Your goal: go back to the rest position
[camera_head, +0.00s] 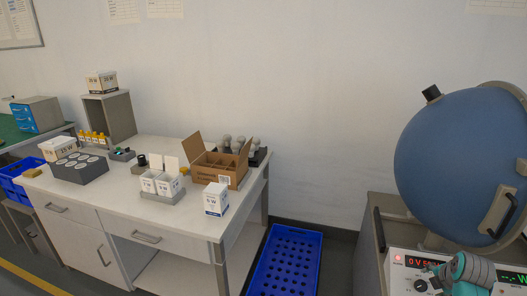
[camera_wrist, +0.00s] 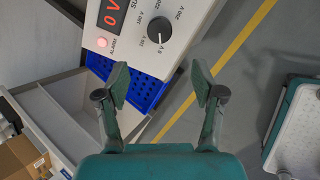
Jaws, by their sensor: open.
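My gripper (camera_wrist: 160,84) is open in the wrist view, its two dark fingers spread with nothing between them. It points down in front of the power supply panel (camera_wrist: 185,14), which has a dial knob (camera_wrist: 160,31), a red display and a lit red alarm lamp. In the head view, part of my teal and grey arm shows at the bottom right, in front of the same panel (camera_head: 398,278). The fingertips cannot be made out there. A large blue sphere (camera_head: 450,150) stands behind and above the panel.
A white bench (camera_head: 125,205) at left holds an open cardboard box (camera_head: 214,168), a small white carton (camera_head: 216,199) and a grey tray with round holes (camera_head: 80,168). A blue perforated crate (camera_head: 286,262) lies on the floor between bench and cabinet. A yellow floor line (camera_wrist: 240,38) crosses open floor.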

